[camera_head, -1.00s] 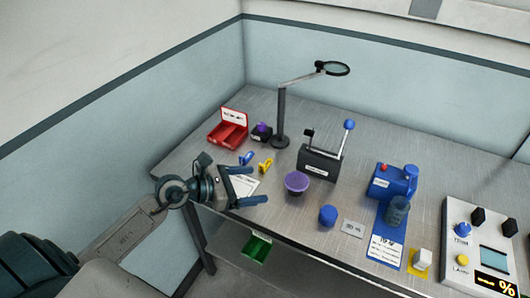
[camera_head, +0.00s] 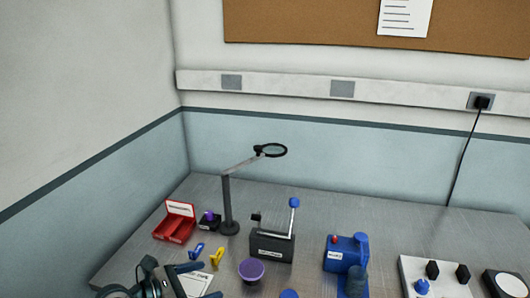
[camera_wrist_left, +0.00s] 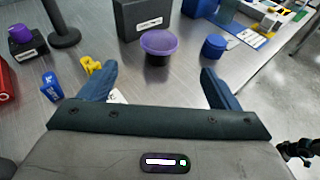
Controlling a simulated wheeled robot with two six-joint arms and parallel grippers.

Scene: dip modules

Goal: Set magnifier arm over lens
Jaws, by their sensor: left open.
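The magnifier (camera_head: 229,207) stands on a dark post at the back left of the bench. Its jointed arm reaches up and right to a dark-rimmed round glass (camera_head: 272,150), high above the bench.
A red tray (camera_head: 174,228), a small black box with a purple knob (camera_head: 209,221), and blue and yellow clips (camera_head: 217,257) are left. A black lever box (camera_head: 272,246) and blue device (camera_head: 346,253) stand right. A dark jointed part (camera_wrist_left: 300,150) shows at the wrist view's edge.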

